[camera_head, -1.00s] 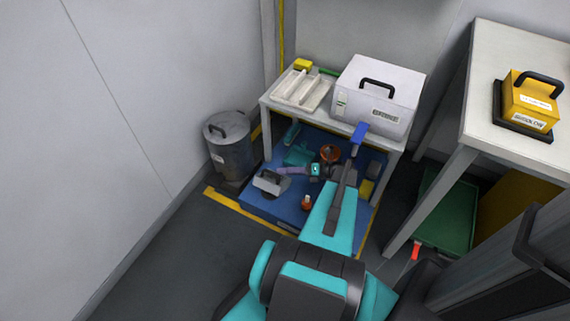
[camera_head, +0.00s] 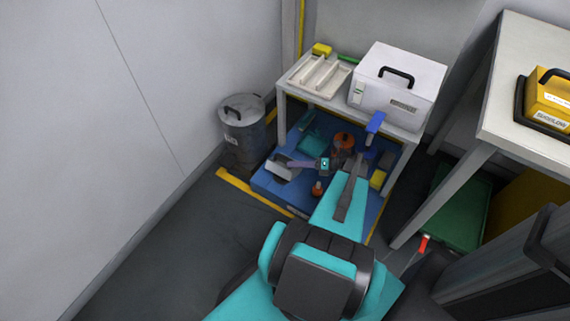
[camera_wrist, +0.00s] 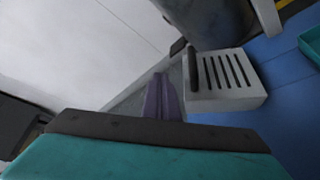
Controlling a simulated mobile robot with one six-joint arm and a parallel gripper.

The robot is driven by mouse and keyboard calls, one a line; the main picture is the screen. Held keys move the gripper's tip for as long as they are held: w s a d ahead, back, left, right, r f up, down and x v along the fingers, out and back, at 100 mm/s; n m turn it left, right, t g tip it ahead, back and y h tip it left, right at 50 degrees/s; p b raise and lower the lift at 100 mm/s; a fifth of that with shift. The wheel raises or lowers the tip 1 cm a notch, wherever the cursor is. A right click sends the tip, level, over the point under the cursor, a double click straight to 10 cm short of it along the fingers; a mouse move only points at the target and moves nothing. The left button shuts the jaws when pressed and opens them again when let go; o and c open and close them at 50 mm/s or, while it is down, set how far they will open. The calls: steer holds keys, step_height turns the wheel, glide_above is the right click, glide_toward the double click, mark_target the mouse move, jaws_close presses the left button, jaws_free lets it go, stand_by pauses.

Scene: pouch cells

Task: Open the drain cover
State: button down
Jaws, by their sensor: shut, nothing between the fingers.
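The drain cover appears to be the grey block with dark slots and a dark bar handle (camera_wrist: 226,78), right of my fingers in the wrist view. In the head view it is the small grey block (camera_head: 284,170) on the blue mat (camera_head: 268,184) under the white table. My gripper (camera_wrist: 160,80) has purple fingers that are shut and empty. They point alongside the cover's handle side in the wrist view. In the head view my gripper (camera_head: 291,164) is close over or beside the cover. Whether it touches the handle, I cannot tell.
A grey lidded bin (camera_head: 243,130) stands left of the mat. The white table (camera_head: 338,107) above carries a slotted tray and a white box (camera_head: 385,95). An orange-topped container (camera_head: 343,142) and a small orange-capped bottle (camera_head: 317,188) stand on the mat. Open floor lies to the left.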

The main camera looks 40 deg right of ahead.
steer(key=a+f+n+g+y, duration=0.1)
steer(key=a+f+n+g, duration=0.35)
steer(key=a, duration=0.75)
steer(key=a+f+n+g, duration=0.2)
steer(key=a+n+g, duration=0.3)
steer(key=a+n, duration=0.6)
steer(key=s+a+f+n+g+h, duration=0.3)
steer(key=s+a+n+g+h, duration=0.4)
steer(key=n, duration=1.7)
steer(key=s+a+h, duration=0.3)
steer(key=s+a, duration=0.3)
steer(key=shift+s+a+n, duration=0.15)
steer(key=shift+a+n, duration=0.2)
steer(key=shift+a, duration=0.05)
steer(key=shift+d+g, duration=0.1)
steer(key=shift+g, duration=0.15)
